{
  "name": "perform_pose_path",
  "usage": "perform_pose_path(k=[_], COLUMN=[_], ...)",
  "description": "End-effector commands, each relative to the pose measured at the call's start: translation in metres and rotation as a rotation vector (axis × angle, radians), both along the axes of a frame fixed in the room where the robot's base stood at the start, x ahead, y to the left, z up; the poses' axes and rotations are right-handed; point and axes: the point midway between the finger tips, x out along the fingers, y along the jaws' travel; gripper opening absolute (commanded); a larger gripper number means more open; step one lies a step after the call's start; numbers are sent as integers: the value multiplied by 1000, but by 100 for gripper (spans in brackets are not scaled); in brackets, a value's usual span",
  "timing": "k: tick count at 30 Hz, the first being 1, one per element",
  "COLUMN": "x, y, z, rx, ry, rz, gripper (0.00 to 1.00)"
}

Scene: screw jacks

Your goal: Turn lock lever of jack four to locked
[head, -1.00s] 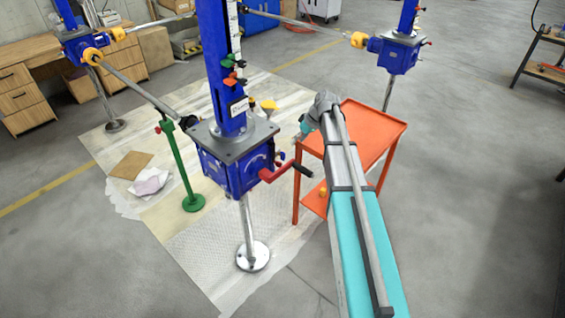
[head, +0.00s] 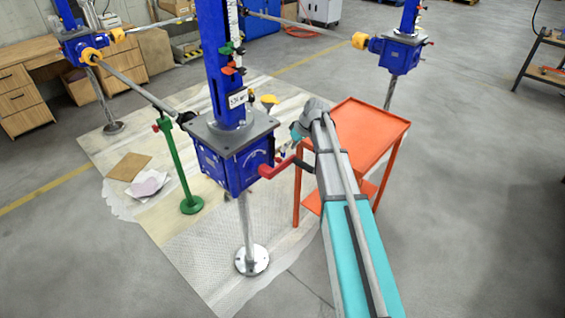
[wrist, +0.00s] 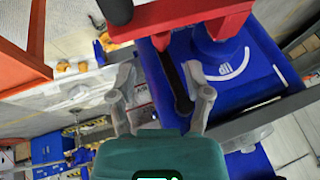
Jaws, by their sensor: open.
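The nearest blue jack (head: 235,165), with a red crank (head: 277,168), stands left of my arm in the head view; I cannot read a jack number. In the wrist view its blue housing (wrist: 262,75) carries a white curved mark. A dark lever with a rounded end (wrist: 183,106), apparently the lock lever, lies along the housing side. My gripper (wrist: 160,78) is open, its grey fingers either side of this lever, closer on the right. I cannot tell whether they touch it. In the head view my gripper (head: 296,132) is beside the housing, its fingers mostly hidden.
The red crank arm (wrist: 195,14) and its black handle (wrist: 118,10) are close above my fingers in the wrist view. An orange cart (head: 370,125) stands right behind my arm. A green stand (head: 180,170) supports a shaft at left.

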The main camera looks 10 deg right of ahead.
Motion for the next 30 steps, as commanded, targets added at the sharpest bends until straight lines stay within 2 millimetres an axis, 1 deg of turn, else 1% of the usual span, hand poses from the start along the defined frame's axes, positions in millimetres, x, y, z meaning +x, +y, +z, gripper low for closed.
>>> perform_pose_path(k=[1, 15, 22, 30], x=[1, 7, 9, 9], y=[2, 20, 26, 28], z=[-8, -43, -53, -55], rx=[0, 0, 0, 0], ry=[0, 0, 0, 0], rz=[1, -1, 0, -1], gripper=[64, 64, 64, 64])
